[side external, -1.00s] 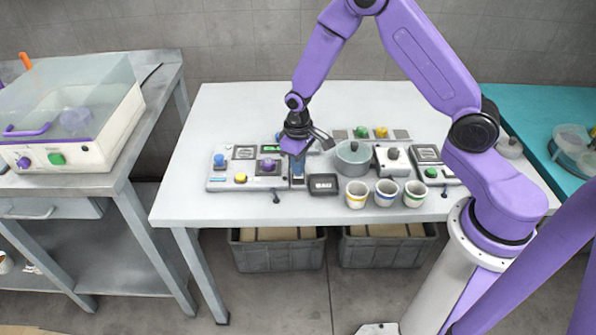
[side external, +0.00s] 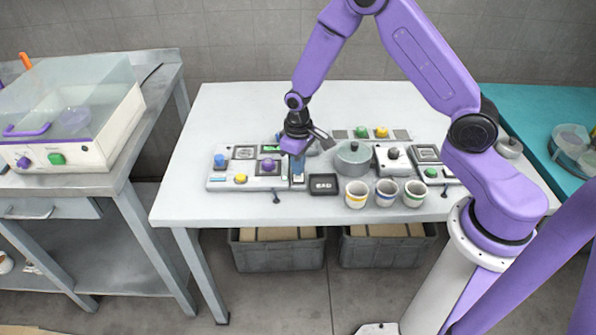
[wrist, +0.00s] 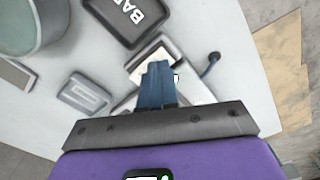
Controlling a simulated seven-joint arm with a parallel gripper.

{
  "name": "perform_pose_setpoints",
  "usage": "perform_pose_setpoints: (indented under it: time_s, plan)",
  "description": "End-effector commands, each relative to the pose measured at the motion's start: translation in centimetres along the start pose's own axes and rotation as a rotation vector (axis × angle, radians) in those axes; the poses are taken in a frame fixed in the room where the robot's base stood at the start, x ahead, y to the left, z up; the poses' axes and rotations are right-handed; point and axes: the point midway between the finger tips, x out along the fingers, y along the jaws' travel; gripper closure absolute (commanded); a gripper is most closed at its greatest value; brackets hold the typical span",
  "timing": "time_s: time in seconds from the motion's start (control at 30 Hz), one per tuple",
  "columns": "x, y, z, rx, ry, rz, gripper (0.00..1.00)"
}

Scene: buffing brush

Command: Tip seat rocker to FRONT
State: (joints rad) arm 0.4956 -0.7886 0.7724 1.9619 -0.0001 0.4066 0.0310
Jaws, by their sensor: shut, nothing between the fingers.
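My gripper (side external: 298,177) is shut and empty, with its blue fingers pointing down over a small pale switch plate at the front of the table. In the wrist view the fingertips (wrist: 158,68) sit over this plate (wrist: 137,70), which has a pale face and a grey frame. The fingers hide much of the plate, so I cannot tell which way the rocker is tipped or whether they touch it.
A control panel (side external: 217,184) with a blue knob, a yellow button and a purple knob lies left of my gripper. A grey lidded pot (side external: 353,160) and several cups (side external: 357,195) stand to the right. A small dark lever (side external: 276,196) is near the front edge. The table's left end is clear.

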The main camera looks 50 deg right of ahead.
Motion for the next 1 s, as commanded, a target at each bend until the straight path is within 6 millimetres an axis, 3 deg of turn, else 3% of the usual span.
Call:
perform_pose_setpoints:
  time_s: [0.7,1.0]
  plan:
    - [-5.0,0.0,0.0,-0.001,0.001,0.000,1.00]
    - [-6.0,0.0,0.1,0.000,-0.001,0.000,1.00]
